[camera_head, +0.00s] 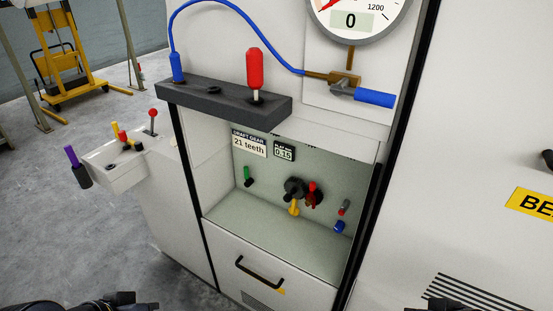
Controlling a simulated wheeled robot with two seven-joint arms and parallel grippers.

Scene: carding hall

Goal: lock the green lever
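The green lever (248,174) is small, with a green grip pointing up and a dark base. It sits on the left part of the recess's back panel, below the "21 teeth" label (249,144). Part of my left gripper (127,300) shows at the bottom left edge, far below and left of the lever and apart from it. Only a sliver of my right gripper (428,309) shows at the bottom edge, right of the drawer. The finger openings of both are cut off by the frame.
Right of the green lever are a red-and-yellow control cluster (300,194) and a blue knob (340,227). A dark ledge with a red handle (255,69) juts above. A drawer handle (259,274) is below. A lever box (115,162) stands left.

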